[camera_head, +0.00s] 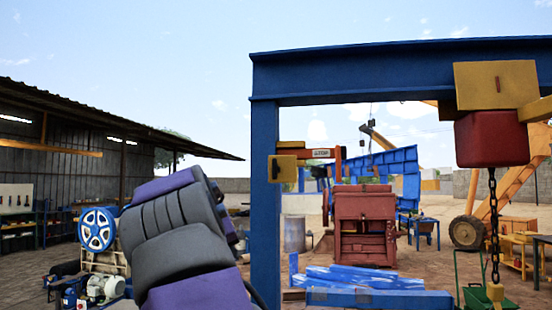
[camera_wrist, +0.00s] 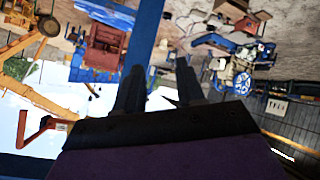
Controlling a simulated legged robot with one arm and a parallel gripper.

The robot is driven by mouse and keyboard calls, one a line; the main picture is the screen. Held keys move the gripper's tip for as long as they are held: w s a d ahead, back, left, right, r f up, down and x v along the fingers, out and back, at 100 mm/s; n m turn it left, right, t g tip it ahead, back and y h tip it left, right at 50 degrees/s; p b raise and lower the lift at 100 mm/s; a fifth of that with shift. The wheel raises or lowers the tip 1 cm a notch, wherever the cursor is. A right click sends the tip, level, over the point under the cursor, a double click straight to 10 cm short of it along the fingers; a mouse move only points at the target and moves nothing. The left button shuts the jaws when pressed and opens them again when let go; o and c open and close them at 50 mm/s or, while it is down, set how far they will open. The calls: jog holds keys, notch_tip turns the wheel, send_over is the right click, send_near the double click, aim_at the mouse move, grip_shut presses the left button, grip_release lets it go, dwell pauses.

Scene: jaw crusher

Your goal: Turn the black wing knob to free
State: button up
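The red jaw crusher (camera_head: 364,222) stands beyond the blue gantry frame in the head view. It also shows in the wrist view (camera_wrist: 103,48), where the scene is upside down. My gripper is not visible in the head view, where only my purple and grey arm shows. The gripper is well apart from the crusher.
A blue gantry post (camera_head: 265,200) and beam (camera_head: 400,66) stand close. A red hoist block (camera_head: 491,138) hangs at right with a chain (camera_head: 493,225). Blue steel beams (camera_head: 375,298) lie before the crusher. A motor with a blue wheel (camera_head: 97,230) is at left.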

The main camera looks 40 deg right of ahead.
notch_tip(320, 180, up, 14)
jog(key=m+t+h+p, duration=0.2)
jog(key=h, duration=0.1)
jog(key=m+t+h+p, duration=0.2)
jog(key=m+h+p, duration=0.1)
jog(key=m, duration=0.2)
send_near(274, 162)
jog(key=p+x, duration=0.3)
jog(key=x, duration=0.3)
jog(key=shift+s+d, duration=0.15)
jog(key=shift+s, duration=0.1)
jog(key=w, duration=0.1)
jog(key=w+d+p, duration=0.1)
jog(key=shift+w+d+r, duration=0.15)
jog(key=shift+w+d, duration=0.1)
jog(key=shift+p+x, duration=0.35)
jog(key=shift+x, duration=0.9)
jog(key=shift+s+d, duration=0.15)
jog(key=shift+c, duration=0.3)
